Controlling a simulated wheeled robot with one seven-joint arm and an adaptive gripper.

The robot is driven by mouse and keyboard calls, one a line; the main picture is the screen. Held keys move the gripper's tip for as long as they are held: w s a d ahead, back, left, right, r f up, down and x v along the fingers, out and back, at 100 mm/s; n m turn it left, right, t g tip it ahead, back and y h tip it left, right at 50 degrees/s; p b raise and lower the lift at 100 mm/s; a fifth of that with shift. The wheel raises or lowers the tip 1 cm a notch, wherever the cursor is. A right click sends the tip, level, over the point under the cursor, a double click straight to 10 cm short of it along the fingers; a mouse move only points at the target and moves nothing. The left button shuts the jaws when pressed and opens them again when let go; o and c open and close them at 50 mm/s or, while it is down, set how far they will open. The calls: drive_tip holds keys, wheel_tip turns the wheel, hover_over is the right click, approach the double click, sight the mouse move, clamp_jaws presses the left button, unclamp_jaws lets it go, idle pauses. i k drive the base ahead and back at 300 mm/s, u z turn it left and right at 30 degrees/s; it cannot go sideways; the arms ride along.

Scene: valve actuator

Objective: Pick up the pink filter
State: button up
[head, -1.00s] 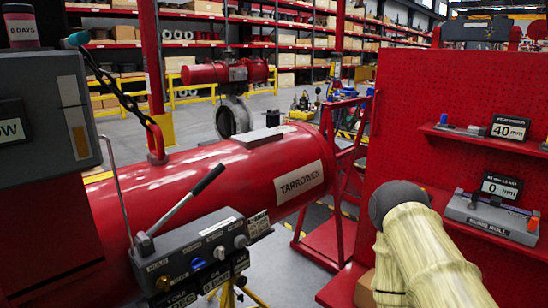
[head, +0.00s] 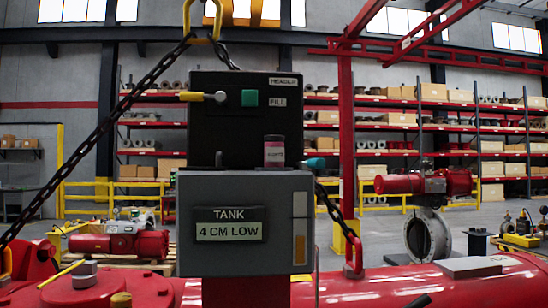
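A small upright cylinder with a pink label and a dark top (head: 274,152) is the only pink thing I can make out. It stands on top of the grey tank box (head: 190,195), in front of the right part of the black header panel (head: 225,110). The writing on its label is too small to read. The tank box carries a sign reading "4 CM LOW". My gripper and arm are not in view, so nothing shows of what the gripper holds.
A teal-tipped fitting (head: 315,163) sticks out right of the cylinder. A yellow-handled lever (head: 202,96) is on the header panel's left. Chains slope down on both sides from a yellow hook (head: 215,18). A red horizontal vessel (head: 400,285) lies below, with shelves behind.

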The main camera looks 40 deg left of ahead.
sight(274, 145)
drive_tip(key=z, duration=1.5)
drive_tip(key=k, duration=1.75)
drive_tip(key=u, duration=1.25)
